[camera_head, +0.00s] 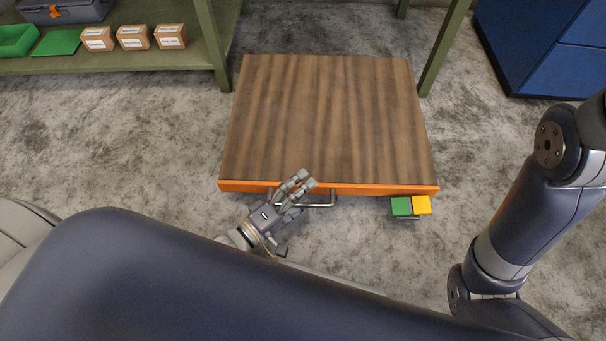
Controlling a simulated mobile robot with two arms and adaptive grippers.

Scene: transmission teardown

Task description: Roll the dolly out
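The dolly (325,115) is a low platform with a brown wood-grain top and an orange front edge. It stands on the floor, between the legs of a green bench. A grey metal handle (322,205) sticks out from its front edge. My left gripper (307,179) is at the left part of this handle, its fingers overlapping the handle and the orange edge in the picture. A green pedal (401,206) and a yellow pedal (421,205) sit at the front right. My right gripper is out of view.
The green bench (150,58) at upper left carries small cardboard boxes (133,37), a green bin (15,40) and a grey case (65,10). A blue cabinet (545,50) stands at upper right. Grey floor (120,140) left of the dolly is clear.

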